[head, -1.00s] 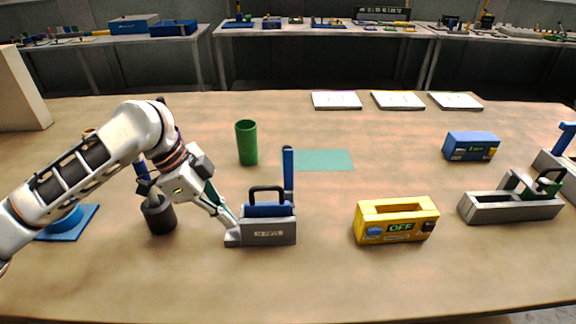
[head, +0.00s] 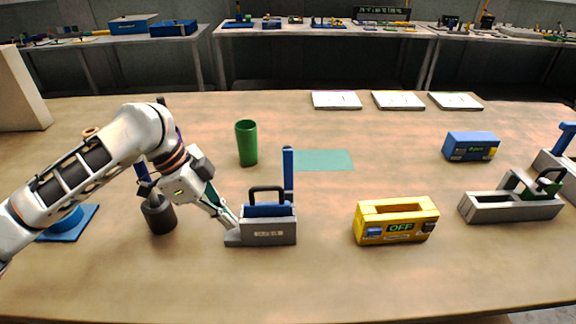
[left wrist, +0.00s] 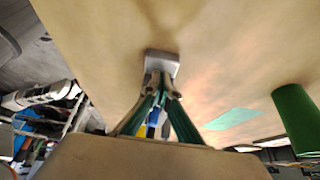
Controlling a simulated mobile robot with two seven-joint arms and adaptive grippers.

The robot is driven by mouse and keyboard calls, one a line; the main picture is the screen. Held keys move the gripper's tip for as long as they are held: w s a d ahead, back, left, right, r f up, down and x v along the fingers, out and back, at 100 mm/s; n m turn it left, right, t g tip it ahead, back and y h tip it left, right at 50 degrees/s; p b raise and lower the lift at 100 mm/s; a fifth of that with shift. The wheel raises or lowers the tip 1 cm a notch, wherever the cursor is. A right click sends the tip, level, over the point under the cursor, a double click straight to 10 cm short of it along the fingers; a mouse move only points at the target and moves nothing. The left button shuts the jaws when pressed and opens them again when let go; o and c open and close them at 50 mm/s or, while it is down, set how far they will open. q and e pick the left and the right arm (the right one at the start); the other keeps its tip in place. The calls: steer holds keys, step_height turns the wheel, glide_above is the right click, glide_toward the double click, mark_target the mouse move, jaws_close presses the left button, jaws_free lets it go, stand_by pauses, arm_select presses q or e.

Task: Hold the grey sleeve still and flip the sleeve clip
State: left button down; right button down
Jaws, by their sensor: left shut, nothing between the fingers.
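The grey sleeve (head: 268,239) stands on the table in front of me, a small label on its front. It holds a blue block (head: 268,210) under a black loop handle. A blue upright lever (head: 288,170), seemingly the sleeve clip, rises at its right end. My left gripper (head: 234,224) is shut and empty, its fingertips at the low left end of the sleeve. In the left wrist view the closed fingertips (left wrist: 161,80) are right at a grey end piece (left wrist: 162,58); whether they touch it I cannot tell. My right gripper is not in view.
A green cup (head: 246,143) stands behind, near a flat green mat (head: 325,160). A yellow box (head: 370,228) marked OFF is to the right. Another grey holder (head: 484,210) and a blue box (head: 456,149) are farther right. A black cylinder (head: 160,218) stands left, close to my arm.

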arm_select(q)
steer(key=shift+s+f, duration=0.1)
steer(key=shift+f, duration=0.8)
stand_by(0.9)
